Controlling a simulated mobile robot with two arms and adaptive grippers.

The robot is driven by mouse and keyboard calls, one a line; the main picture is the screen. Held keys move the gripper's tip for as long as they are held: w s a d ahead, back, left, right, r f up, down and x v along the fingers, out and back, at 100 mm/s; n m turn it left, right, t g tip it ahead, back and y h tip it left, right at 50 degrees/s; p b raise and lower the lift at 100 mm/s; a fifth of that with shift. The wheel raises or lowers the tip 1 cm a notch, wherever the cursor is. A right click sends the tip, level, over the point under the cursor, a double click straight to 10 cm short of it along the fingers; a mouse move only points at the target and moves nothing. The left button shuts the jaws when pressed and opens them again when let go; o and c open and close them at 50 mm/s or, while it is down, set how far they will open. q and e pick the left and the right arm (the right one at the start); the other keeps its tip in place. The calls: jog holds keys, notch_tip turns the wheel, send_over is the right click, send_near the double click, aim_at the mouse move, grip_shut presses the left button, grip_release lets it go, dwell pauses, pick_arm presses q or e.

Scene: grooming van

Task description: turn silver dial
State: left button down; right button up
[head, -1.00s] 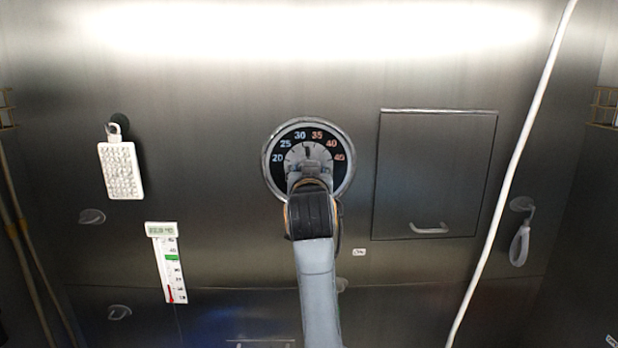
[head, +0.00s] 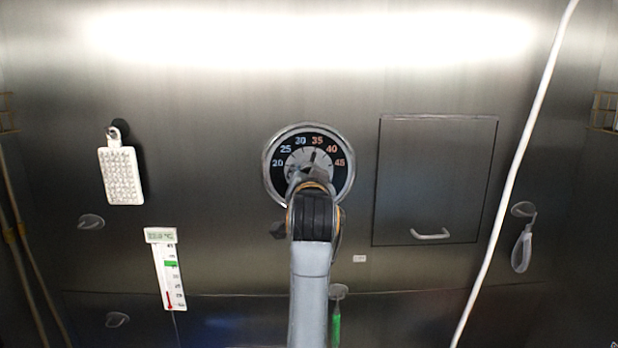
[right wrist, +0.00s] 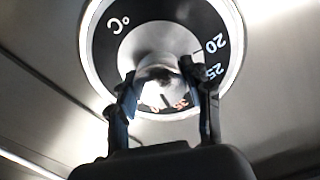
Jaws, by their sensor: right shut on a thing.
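The silver dial (head: 296,160) is on the steel wall, inside a round black scale with a grey rim, numbered 20 to 45. Its dark pointer mark leans slightly right of upright, toward 35. My right gripper (head: 308,178) covers the dial's lower part in the head view. In the right wrist view, the fingers of the right gripper (right wrist: 163,88) are shut on the dial's centre knob (right wrist: 158,76), one on each side. The scale's 20, 25 and 35 show there; the rest is partly hidden. My left gripper is not in view.
A white thermometer (head: 168,270) with a green band and red column hangs lower left. A white bumpy pad (head: 121,175) hangs above it. A handled panel (head: 435,170) and a white hose (head: 510,180) are at right. A green-handled item (head: 336,328) hangs below.

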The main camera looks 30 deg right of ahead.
aim_at(309, 127)
jog(key=o, duration=1.2)
jog(key=shift+c, duration=0.2)
jog(key=shift+r, duration=0.1)
notch_tip(309, 127, up, 10)
jog(key=shift+f, duration=0.1)
